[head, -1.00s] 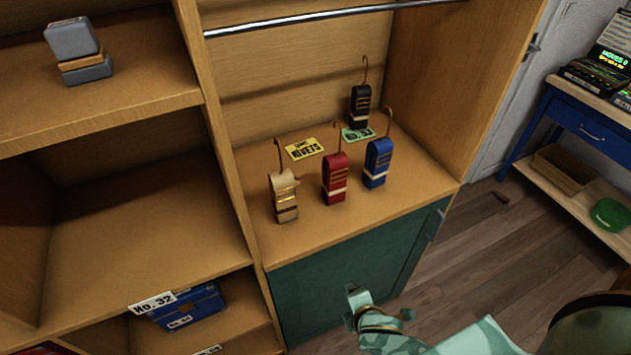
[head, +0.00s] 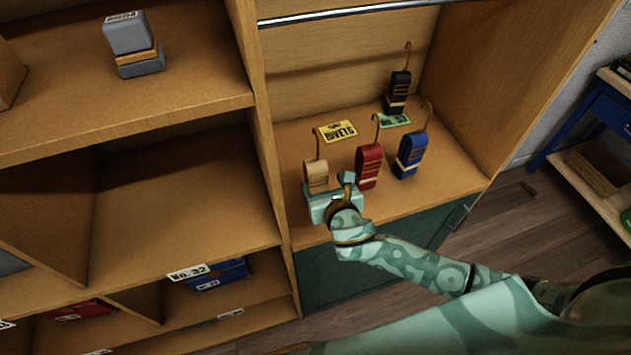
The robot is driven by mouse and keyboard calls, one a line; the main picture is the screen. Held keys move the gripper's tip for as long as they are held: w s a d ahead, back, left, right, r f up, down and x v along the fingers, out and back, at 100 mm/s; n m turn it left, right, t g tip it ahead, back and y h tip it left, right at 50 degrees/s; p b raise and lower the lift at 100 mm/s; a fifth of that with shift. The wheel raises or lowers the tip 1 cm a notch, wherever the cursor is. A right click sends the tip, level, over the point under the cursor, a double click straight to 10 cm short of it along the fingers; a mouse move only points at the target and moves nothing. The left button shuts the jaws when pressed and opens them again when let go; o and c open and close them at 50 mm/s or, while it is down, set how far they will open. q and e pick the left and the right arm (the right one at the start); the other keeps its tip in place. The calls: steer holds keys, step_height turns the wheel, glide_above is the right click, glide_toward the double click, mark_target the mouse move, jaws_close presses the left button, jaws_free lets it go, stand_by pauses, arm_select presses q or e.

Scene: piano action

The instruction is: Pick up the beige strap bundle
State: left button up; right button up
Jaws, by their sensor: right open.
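The beige strap bundle (head: 316,173) stands upright on the wardrobe shelf, at the left of the group, with a thin hook rising from its top. My right gripper (head: 326,197) is open in front of it and hides its lower part. I cannot tell whether the fingers touch the bundle or are around it. My left gripper is not in view.
A red strap bundle (head: 369,167) stands close to the right of my gripper. A blue bundle (head: 410,155) and a black bundle (head: 398,92) stand farther right and back. A yellow card (head: 337,131) and a green card (head: 394,120) lie behind. A metal rail (head: 350,14) crosses above.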

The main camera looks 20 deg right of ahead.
mark_target(318, 180)
steer(key=x, duration=0.3)
steer(key=b+x, duration=0.1)
steer(key=x, duration=0.1)
steer(key=shift+w+a, duration=0.3)
steer(key=shift+a, duration=0.05)
steer(key=shift+s, duration=0.15)
steer(key=shift+c, duration=0.6)
steer(key=c, duration=1.1)
steer(key=shift+o, duration=0.2)
steer(key=shift+r, duration=0.15)
